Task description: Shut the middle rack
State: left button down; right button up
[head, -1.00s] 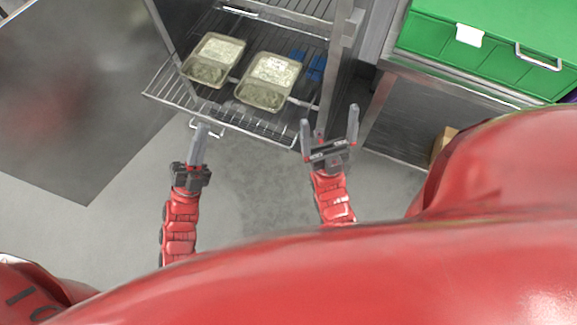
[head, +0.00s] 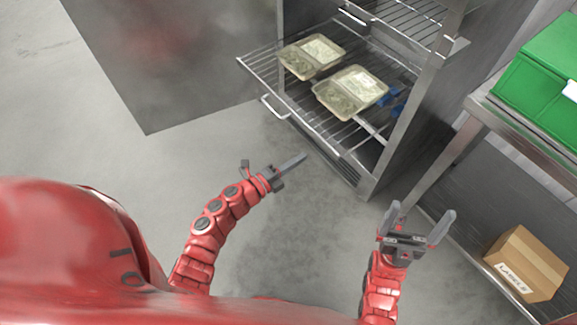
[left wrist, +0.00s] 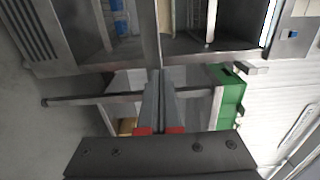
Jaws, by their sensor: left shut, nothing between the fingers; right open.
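The wire rack (head: 256,66) sticks out of the open steel cabinet. It carries two foil trays of pale food, a left tray (head: 311,57) and a right tray (head: 350,92). Its wire handle (head: 273,108) hangs at the front left. My left gripper (head: 303,157) is shut and empty, in front of the rack's front edge, right of the handle and apart from it in the picture. Its closed fingers show in the left wrist view (left wrist: 160,100), where I cannot make out the handle. My right gripper (head: 421,214) is open and empty, in front of the cabinet's right side.
The cabinet door (head: 165,70) stands open at the left. Another wire rack (head: 400,22) is above. Floor in front is clear.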

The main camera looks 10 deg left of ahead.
aim_at(324, 143)
pick_arm(q)
jog(key=x, duration=0.7)
jog(key=shift+d, duration=0.1)
jog(key=shift+w, duration=0.1)
